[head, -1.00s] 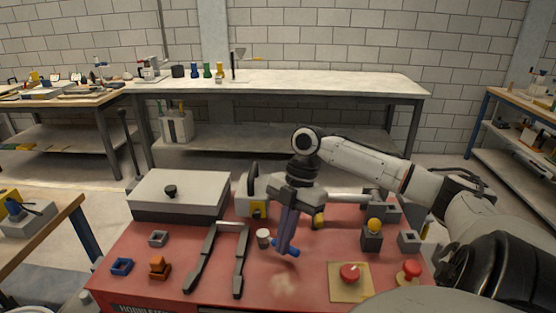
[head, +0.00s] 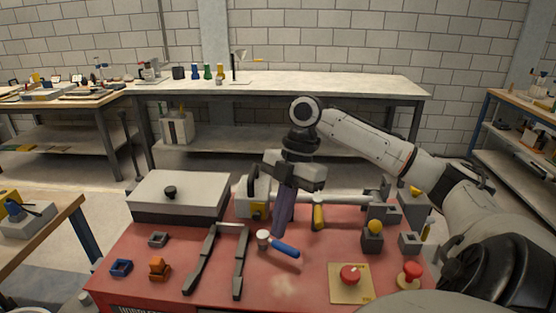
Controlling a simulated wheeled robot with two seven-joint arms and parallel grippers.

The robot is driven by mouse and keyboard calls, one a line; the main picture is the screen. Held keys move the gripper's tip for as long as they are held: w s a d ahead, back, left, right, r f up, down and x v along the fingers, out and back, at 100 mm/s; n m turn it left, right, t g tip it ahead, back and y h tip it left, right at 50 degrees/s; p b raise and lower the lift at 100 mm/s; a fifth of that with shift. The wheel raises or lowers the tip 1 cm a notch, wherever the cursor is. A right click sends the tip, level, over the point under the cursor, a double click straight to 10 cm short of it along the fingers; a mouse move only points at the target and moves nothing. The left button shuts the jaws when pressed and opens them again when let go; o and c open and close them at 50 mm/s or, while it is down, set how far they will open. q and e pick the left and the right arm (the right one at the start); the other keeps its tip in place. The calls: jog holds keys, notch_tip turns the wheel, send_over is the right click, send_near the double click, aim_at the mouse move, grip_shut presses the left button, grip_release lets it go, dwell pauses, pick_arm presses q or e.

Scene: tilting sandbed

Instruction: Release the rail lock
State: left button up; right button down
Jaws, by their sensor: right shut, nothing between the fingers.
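A lever with a blue handle (head: 285,249) and a white round hub (head: 263,238) lies low on the red bench top (head: 200,290), right of a dark two-railed frame (head: 241,262). Its handle points right and toward me. No label shows which part is the rail lock. My right gripper (head: 282,234) points down just above and behind the blue handle, its fingers together and empty. It looks apart from the handle, though the gap is hard to judge. A yellow handle (head: 318,214) stands to its right. My left gripper is not in view.
A grey box with a black knob (head: 171,191) sits at the back left. A red button on a tan plate (head: 350,282), another red knob (head: 410,273) and grey blocks (head: 372,240) stand at the right. Small blue (head: 121,267) and orange (head: 159,268) pieces lie at the left.

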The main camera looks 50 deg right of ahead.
jog(key=shift+v, duration=1.75)
